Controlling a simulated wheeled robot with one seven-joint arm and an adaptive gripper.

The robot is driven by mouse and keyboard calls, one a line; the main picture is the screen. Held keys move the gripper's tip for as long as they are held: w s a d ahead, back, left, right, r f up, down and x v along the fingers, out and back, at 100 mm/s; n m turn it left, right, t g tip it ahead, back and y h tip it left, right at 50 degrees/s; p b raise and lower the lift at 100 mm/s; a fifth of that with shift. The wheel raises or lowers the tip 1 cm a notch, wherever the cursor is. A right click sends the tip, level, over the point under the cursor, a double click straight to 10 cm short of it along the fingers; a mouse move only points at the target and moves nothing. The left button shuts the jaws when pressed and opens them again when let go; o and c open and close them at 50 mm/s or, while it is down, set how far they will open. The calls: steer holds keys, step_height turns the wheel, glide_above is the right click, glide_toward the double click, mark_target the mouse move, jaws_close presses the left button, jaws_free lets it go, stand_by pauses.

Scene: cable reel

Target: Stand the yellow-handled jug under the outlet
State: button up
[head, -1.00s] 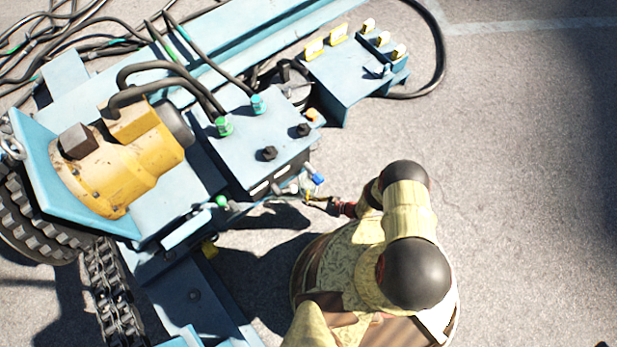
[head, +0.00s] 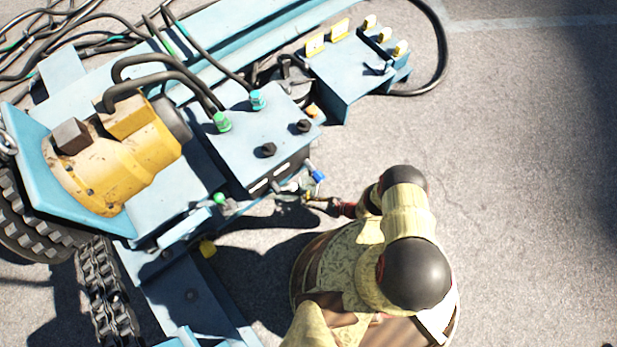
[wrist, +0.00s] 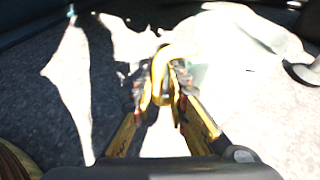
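In the wrist view a yellow loop handle (wrist: 160,78) sits between the fingertips of my gripper (wrist: 162,92), which look shut on it. The jug's body is hard to make out in glare; a pale shape (wrist: 207,75) beside the handle may be part of it. In the head view my gripper (head: 318,202) is low beside the front edge of the blue machine, just below a blue-handled valve (head: 317,176). The jug cannot be told clearly there. A green-capped fitting (head: 219,198) sits further left on that edge. Which fitting is the outlet cannot be told.
A yellow part (head: 207,248) shows under the frame. A black hose (head: 440,50) loops at the top. Grey ground (head: 530,180) is clear on the right.

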steer(key=o, duration=0.3)
steer(key=v, duration=1.2)
steer(key=shift+w+r, duration=0.1)
